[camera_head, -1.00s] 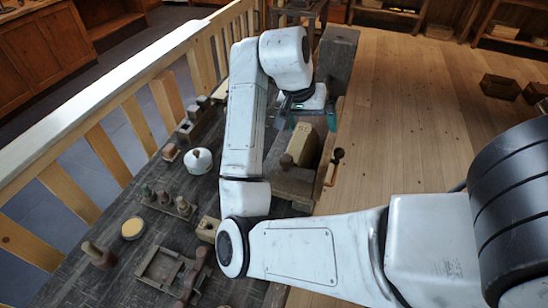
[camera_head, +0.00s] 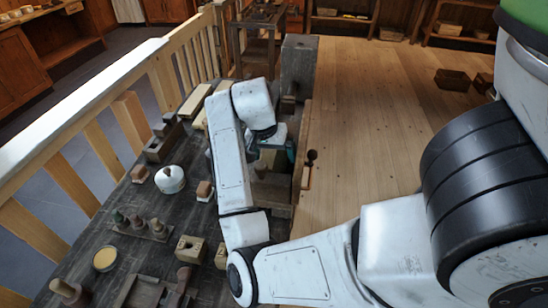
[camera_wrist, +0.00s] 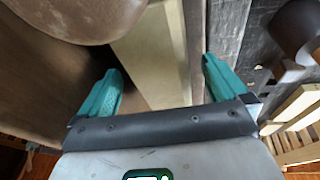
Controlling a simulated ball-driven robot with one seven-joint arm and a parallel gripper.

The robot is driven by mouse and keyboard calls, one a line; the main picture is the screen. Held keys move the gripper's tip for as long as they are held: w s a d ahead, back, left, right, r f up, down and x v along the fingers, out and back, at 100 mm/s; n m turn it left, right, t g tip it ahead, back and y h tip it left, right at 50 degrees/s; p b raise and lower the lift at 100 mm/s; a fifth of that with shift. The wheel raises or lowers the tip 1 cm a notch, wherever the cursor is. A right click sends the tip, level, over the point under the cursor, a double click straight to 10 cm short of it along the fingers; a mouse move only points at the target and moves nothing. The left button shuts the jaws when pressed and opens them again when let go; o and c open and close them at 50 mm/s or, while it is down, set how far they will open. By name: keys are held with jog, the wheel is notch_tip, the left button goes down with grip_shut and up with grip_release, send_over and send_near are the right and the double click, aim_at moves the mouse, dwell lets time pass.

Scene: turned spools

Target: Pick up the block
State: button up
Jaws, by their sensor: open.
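The block (camera_head: 267,159) is a pale tan wooden piece by the vise-like wooden fixture, mostly hidden by my arm and gripper in the head view. In the wrist view the block (camera_wrist: 158,52) shows as a long beige face between my two teal fingers. My gripper (camera_wrist: 161,68) is open there, with one finger on each side of the block and a visible gap at both. It also shows in the head view, where my gripper (camera_head: 274,143) is over the block. I cannot tell how deep the fingers reach beside it.
The dark bench holds a white lidded pot (camera_head: 170,180), a rack of spools (camera_head: 143,228), a round yellow tin (camera_head: 105,259) and a wooden block with holes (camera_head: 190,248). A wooden railing (camera_head: 66,180) runs along the left.

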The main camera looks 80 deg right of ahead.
jog(key=shift+d+f, duration=0.15)
jog(key=shift+f, duration=0.25)
jog(key=c, duration=1.1)
jog(key=shift+c, duration=0.2)
jog(key=shift+d+r, duration=0.1)
jog(key=shift+r, duration=0.1)
jog(key=shift+c, duration=0.7)
jog(key=w+d+r+b, duration=0.1)
jog(key=w+d+r, duration=0.1)
jog(key=d+r, duration=0.2)
jog(key=w+d+r+b, duration=0.1)
jog(key=w+d+r, duration=0.2)
jog(key=d, duration=0.5)
jog(key=shift+w+d+r, duration=0.25)
jog(key=shift+w+r, duration=0.1)
